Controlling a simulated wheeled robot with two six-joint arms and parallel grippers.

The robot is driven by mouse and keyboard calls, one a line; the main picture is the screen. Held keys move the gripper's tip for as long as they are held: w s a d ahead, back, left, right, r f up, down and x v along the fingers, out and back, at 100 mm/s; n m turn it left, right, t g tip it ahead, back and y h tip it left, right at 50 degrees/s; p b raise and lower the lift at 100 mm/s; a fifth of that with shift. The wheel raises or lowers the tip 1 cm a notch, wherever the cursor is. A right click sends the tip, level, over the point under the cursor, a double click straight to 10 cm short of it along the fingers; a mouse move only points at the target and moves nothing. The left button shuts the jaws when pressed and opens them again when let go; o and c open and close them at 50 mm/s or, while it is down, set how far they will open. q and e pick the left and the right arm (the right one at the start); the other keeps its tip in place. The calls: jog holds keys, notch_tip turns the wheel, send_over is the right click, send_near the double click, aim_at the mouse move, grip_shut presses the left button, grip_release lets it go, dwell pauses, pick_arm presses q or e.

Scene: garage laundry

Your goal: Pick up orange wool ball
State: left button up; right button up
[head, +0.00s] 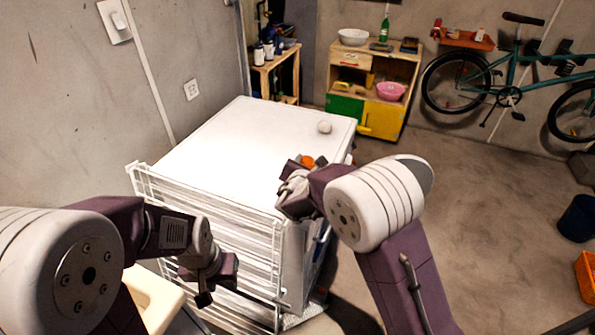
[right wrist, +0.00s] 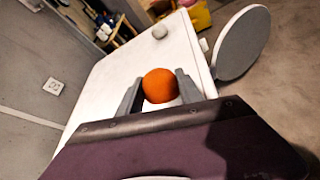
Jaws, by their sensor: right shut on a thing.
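The orange wool ball (right wrist: 159,85) sits between the two fingers of my right gripper (right wrist: 158,90) in the right wrist view, over the white top of the appliance. In the head view the ball (head: 307,161) is partly hidden behind my right gripper (head: 292,180), which is shut on it. I cannot tell whether the ball still touches the surface. My left gripper (head: 207,295) hangs low in front of the drying rack, apart from the ball; its finger gap is not clear.
A pale ball (head: 324,127) lies further back on the white appliance top (head: 235,140). A white wire rack (head: 215,240) stands against its front. A wooden cabinet (head: 375,85) and a bicycle (head: 510,85) are at the back. The floor at right is mostly clear.

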jog(key=s+d+r, duration=0.4)
jog(key=d, duration=0.3)
jog(key=shift+r+b, duration=0.4)
